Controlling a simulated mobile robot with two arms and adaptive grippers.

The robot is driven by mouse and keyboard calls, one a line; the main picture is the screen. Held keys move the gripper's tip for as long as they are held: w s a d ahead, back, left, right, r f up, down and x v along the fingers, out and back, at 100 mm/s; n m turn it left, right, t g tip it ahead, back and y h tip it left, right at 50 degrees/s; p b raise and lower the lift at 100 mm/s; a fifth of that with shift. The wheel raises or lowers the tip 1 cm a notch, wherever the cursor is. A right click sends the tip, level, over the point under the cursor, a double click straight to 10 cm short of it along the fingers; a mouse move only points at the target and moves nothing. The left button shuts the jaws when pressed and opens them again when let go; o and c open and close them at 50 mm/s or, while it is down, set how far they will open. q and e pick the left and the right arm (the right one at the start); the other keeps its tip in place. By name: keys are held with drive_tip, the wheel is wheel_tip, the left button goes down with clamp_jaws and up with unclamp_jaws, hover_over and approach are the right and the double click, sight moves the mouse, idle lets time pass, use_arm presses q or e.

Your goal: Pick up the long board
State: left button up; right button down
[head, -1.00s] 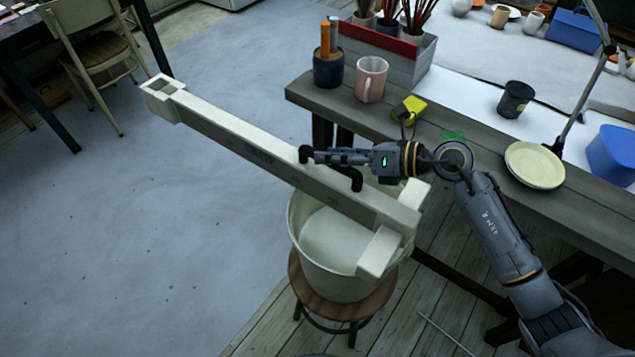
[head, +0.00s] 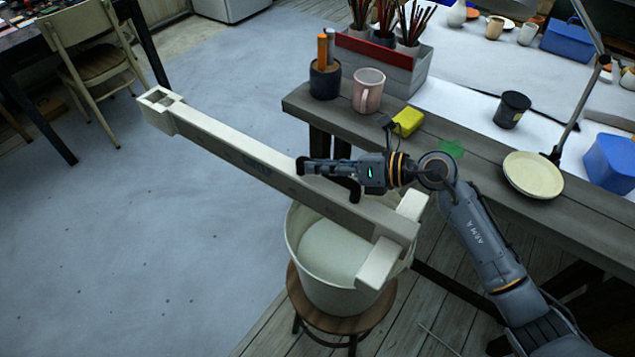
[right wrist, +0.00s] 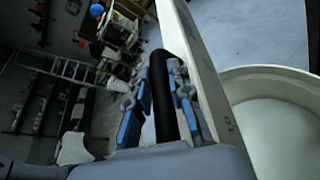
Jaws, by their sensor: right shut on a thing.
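The long board (head: 240,152) is a pale beam with a square open block at its far left end and a crosspiece at its near right end. It lies slantwise over a white bucket (head: 309,277); I cannot tell whether it touches the rim. My left gripper is not in view.
The bucket stands on a round wooden stool (head: 325,320). A workbench (head: 470,160) at the right holds a pink mug (head: 369,92), a yellow block (head: 407,122), a dark cup (head: 512,108) and a cream plate (head: 533,175). Open floor lies left; a chair (head: 95,68) stands behind.

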drive_tip(key=shift+r, duration=0.3)
